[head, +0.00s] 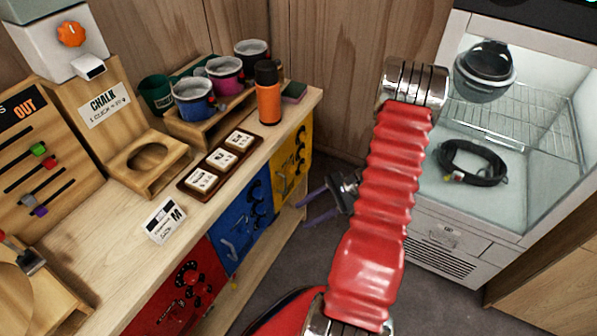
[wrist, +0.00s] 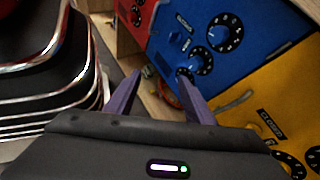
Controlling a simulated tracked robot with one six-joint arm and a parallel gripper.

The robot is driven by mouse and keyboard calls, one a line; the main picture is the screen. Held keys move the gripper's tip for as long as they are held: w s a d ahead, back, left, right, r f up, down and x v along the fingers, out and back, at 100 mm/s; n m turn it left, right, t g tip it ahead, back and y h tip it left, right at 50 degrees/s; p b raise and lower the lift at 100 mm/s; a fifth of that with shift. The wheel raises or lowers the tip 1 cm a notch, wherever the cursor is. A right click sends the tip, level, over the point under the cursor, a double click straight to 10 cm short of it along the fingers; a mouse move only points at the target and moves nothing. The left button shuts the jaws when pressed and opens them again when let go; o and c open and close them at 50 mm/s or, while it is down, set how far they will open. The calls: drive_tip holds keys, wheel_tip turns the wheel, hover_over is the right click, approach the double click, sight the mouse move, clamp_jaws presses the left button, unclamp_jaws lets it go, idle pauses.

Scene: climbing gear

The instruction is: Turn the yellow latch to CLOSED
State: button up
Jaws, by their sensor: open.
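The yellow panel (head: 292,160) is on the front of the workbench, right of the blue panel. In the wrist view the yellow panel (wrist: 296,80) is at the right, with a black CLOSED label (wrist: 271,124). A slim greyish lever (wrist: 235,102) at its edge looks like the latch; its exact setting cannot be told. My gripper (head: 318,205) has purple fingers, spread and empty, low in front of the bench and apart from the yellow panel. In the wrist view my gripper (wrist: 161,80) points toward the lower edge of the blue panel.
The blue panel (head: 244,215) and red panel (head: 180,290) carry dark dials and fittings. The bench top holds cups (head: 193,98), an orange bottle (head: 267,92) and a tile tray (head: 222,160). A glass-fronted cabinet (head: 440,240) stands at the right. Floor shows between bench and cabinet.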

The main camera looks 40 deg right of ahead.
drive_tip(key=w+d+f+m+t+h, duration=0.1)
drive_tip(key=w+d+f+m+t, duration=0.1)
drive_tip(key=d+f+m+t, duration=0.55)
drive_tip(key=m+t+h, duration=0.3)
drive_tip(key=m+t, duration=0.1)
approach(295, 170)
drive_tip(key=v, duration=0.5)
drive_tip(key=shift+f, duration=0.15)
drive_tip(key=shift+n, duration=0.25)
drive_tip(key=x, duration=1.3)
drive_tip(key=shift+w+a, duration=0.1)
drive_tip(key=shift+w, duration=0.3)
drive_tip(key=c, duration=1)
